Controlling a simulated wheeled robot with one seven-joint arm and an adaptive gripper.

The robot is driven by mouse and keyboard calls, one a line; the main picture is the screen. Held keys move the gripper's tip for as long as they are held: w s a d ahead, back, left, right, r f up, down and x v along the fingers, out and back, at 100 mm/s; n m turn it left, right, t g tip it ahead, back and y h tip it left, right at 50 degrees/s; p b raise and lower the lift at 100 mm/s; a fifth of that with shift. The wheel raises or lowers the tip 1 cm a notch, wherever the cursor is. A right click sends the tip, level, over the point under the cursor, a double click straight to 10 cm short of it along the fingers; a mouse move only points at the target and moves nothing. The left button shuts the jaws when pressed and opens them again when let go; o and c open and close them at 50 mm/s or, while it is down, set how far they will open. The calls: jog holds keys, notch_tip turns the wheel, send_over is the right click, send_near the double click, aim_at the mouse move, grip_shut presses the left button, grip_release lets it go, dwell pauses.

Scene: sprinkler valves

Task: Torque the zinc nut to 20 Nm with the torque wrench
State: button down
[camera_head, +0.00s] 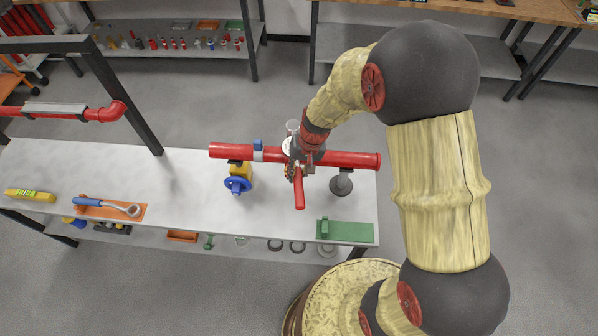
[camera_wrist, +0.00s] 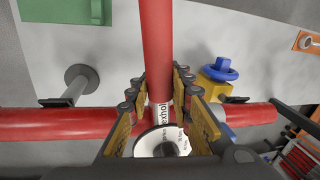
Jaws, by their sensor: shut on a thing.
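A red pipe assembly (camera_head: 237,152) lies across the bench top, with a short red branch (camera_head: 299,190) pointing to the front. My gripper (camera_head: 301,166) is at the middle of the assembly. In the wrist view its gold-padded fingers (camera_wrist: 160,95) stand either side of a white lettered part (camera_wrist: 160,112) at the base of the red branch (camera_wrist: 157,40), and are shut on it. A round white face with a dark rim (camera_wrist: 162,143) lies nearer the camera. A blue-handled wrench with a silver head (camera_head: 103,204), likely the torque wrench, lies on an orange mat. I cannot make out the zinc nut.
A yellow stand with a blue handwheel (camera_head: 238,184) and a grey stand (camera_head: 341,183) are under the pipe. A green fixture (camera_head: 345,232) is at the bench's front right and a yellow tool (camera_head: 29,195) at far left. The bench (camera_head: 190,195) is clear between mat and handwheel.

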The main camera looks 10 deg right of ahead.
jog(key=shift+d+n+b, duration=0.5)
jog(key=shift+d+b, duration=0.1)
jog(key=shift+d, duration=0.15)
dwell(0.3)
jog(key=shift+r, duration=0.2)
